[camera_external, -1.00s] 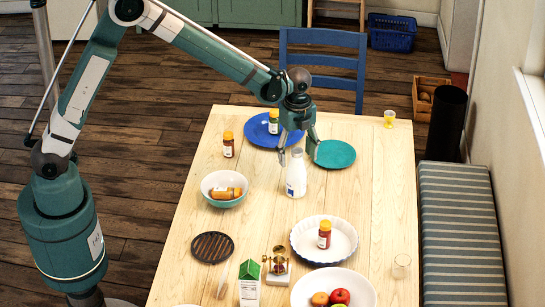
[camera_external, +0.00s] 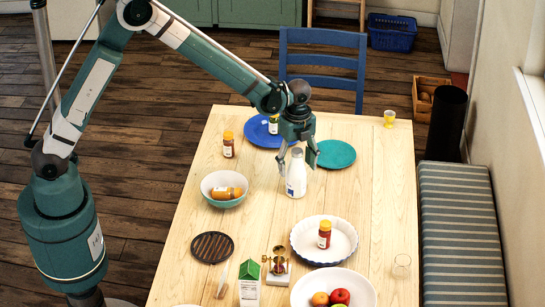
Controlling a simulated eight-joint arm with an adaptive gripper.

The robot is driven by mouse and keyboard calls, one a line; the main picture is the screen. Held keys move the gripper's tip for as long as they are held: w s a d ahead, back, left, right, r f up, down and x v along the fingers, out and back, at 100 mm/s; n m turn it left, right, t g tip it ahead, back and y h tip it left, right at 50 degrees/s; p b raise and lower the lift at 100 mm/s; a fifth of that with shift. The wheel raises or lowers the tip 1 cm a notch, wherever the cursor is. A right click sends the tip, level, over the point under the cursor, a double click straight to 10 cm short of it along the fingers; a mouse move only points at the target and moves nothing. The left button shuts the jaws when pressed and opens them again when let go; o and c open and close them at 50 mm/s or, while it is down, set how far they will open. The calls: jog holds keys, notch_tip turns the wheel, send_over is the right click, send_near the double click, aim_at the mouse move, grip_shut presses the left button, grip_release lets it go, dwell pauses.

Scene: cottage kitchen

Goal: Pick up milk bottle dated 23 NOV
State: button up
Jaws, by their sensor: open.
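A white milk bottle (camera_external: 296,179) with a small label stands upright near the middle of the wooden table. The date on its label is too small to read. My gripper (camera_external: 297,161) is open and points down at the bottle's top, with its fingers around or just beside the neck; I cannot tell whether they touch it. A white and green carton (camera_external: 249,286) stands at the table's front left.
A bowl with a spice jar (camera_external: 224,203) lies left of the bottle. A teal plate (camera_external: 336,154) and a blue plate (camera_external: 258,132) lie behind it. A white fluted dish (camera_external: 300,241) holds a jar in front. The table's right side is mostly clear.

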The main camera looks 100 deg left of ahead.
aim_at(297, 150)
jog(key=shift+f, duration=0.15)
jog(key=shift+f+b, duration=0.4)
jog(key=shift+f, duration=2.05)
jog(key=c, duration=1.6)
jog(key=shift+o, duration=0.2)
jog(key=shift+r, duration=0.1)
jog(key=shift+r+p, duration=0.6)
jog(key=shift+r, duration=4.35)
